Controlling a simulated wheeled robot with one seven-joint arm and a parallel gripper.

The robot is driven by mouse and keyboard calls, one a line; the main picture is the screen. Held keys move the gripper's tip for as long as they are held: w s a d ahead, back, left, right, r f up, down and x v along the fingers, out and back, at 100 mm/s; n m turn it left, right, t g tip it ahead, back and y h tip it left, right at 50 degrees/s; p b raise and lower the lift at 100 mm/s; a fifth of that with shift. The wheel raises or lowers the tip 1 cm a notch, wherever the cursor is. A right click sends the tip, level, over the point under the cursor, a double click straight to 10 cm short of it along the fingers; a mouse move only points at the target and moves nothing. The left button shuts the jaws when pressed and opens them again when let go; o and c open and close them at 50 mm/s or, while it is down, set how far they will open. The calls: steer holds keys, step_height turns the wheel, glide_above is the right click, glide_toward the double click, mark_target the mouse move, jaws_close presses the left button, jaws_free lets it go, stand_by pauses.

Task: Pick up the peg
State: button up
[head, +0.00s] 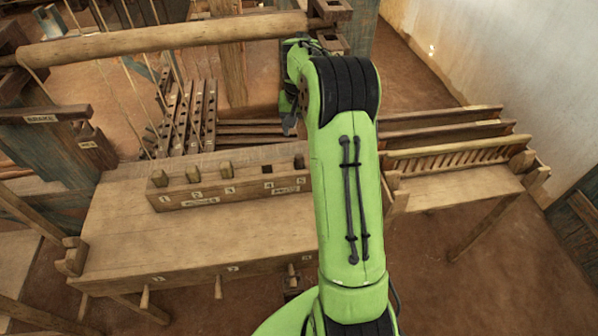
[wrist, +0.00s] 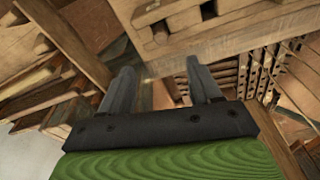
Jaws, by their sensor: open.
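A wooden block (head: 240,187) with numbered places stands on the bench. Several short wooden pegs stick up from it, including one at place 1 (head: 159,178), one at place 2 (head: 194,172) and one at place 3 (head: 226,169). One hole to their right looks dark and empty. More pegs stick out of the bench's front edge, such as one below label 2 (head: 218,287). Which one is the task's peg I cannot tell. My gripper (wrist: 163,82) is open, with nothing visible between its fingers. In the head view it is mostly hidden behind my arm, beyond the block.
The bench top (head: 125,225) is bare left of the block. A slatted wooden rack (head: 450,158) stands at the right. A thick loom beam (head: 165,38) crosses above the back. Upright perforated bars (head: 195,118) and cords stand behind the bench.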

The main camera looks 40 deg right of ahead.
mark_target(299, 156)
steer(key=f+b, duration=0.1)
steer(key=f, duration=0.3)
steer(key=w+f+b, duration=0.1)
steer(key=f, duration=0.4)
steer(key=d+f+b, duration=0.1)
steer(key=f, duration=0.4)
steer(key=shift+w+f, duration=0.1)
steer(key=shift+w, duration=0.15)
steer(key=shift+a, duration=0.1)
steer(key=shift+c, duration=0.7)
steer(key=c, duration=1)
steer(key=shift+r, duration=0.2)
step_height(299, 156, up, 12)
steer(key=r+p, duration=0.1)
steer(key=p, duration=0.2)
steer(key=s+a, duration=0.2)
steer(key=s, duration=0.3)
steer(key=s+a, duration=0.3)
steer(key=s, duration=0.3)
steer(key=s+a+f+b, duration=0.1)
steer(key=s+a, duration=0.2)
steer(key=s, duration=0.2)
steer(key=shift+s, duration=0.15)
